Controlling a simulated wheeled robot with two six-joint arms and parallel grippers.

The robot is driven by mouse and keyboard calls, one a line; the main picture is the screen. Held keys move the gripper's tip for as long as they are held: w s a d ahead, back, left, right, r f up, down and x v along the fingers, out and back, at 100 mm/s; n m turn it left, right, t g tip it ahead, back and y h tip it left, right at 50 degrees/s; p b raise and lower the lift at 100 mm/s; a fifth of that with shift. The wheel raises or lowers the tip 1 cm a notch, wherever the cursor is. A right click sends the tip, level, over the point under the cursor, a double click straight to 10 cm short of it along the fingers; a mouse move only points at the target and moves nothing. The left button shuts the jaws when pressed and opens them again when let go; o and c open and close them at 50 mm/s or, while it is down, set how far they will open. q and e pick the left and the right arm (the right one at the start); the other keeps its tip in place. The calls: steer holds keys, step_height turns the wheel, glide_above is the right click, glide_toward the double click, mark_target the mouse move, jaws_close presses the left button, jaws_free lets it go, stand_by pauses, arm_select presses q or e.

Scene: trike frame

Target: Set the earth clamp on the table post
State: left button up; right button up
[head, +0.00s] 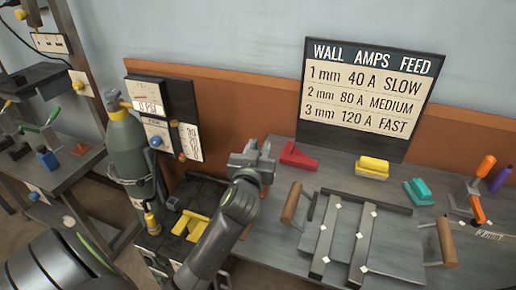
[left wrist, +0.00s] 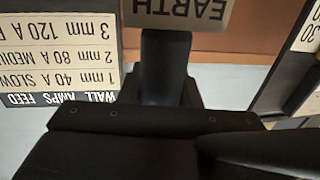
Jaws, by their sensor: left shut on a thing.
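My left gripper (head: 254,158) is over the left end of the welding table (head: 275,235), near its back edge. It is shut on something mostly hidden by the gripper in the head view. In the left wrist view a pale plate (left wrist: 185,12) reading EARTH, upside down, is just beyond the dark gripper (left wrist: 168,60). I cannot tell whether the plate belongs to the held thing or to the post. Neither the clamp's jaws nor the table post can be made out clearly. My right gripper is not in view.
A red piece (head: 298,156), a yellow block (head: 372,168) and a teal block (head: 418,192) lie along the table's back. Two metal strips (head: 324,238) and wooden-handled tools (head: 291,203) are in front. A sign (head: 368,90) stands behind. A gas cylinder (head: 128,145) stands left.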

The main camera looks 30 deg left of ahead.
arm_select(q)
steer(key=shift+f, duration=0.2)
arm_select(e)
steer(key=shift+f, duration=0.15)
arm_select(q)
steer(key=o, duration=1.1)
steer(key=shift+c, duration=0.2)
